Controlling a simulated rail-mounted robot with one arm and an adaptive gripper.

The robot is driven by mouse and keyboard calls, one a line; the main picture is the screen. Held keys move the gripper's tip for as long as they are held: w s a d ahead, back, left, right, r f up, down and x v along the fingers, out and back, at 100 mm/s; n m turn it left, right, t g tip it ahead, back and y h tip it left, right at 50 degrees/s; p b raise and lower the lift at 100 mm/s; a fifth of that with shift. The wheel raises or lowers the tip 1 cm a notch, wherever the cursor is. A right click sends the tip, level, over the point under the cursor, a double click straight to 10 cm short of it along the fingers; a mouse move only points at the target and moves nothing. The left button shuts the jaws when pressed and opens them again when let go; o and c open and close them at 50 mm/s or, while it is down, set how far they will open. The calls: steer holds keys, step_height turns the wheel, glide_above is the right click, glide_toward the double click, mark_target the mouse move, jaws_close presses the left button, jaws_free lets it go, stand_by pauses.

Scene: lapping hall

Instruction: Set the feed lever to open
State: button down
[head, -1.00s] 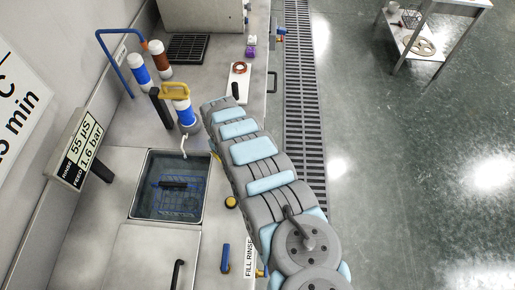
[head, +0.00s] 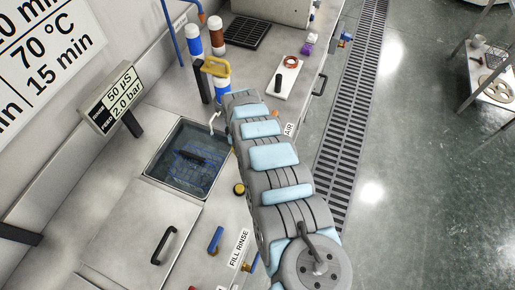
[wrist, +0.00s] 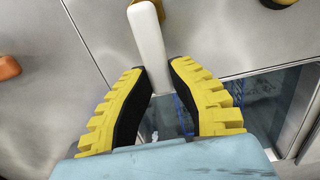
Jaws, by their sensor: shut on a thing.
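In the wrist view a plain white lever (wrist: 150,42) stands between the fingertips of my gripper (wrist: 158,68). It looks like the feed lever, but no label for it shows. The black-padded yellow fingers are closed in on it from both sides. In the head view my arm hides the gripper and this lever, beside the right edge of the basin. A display (head: 117,99) reads 50 µS for rinse and 2.0 bar for feed.
A water-filled basin (head: 150,166) with a blue basket lies left of my arm. A yellow knob (head: 239,189) and a blue lever (head: 215,240) by a FILL RINSE label are on the near panel.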

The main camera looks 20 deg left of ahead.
steer(key=shift+s, duration=0.1)
stand_by(0.4)
steer(key=c, duration=0.9)
jaws_free()
steer(key=shift+r, duration=0.1)
steer(key=shift+r, duration=5.9)
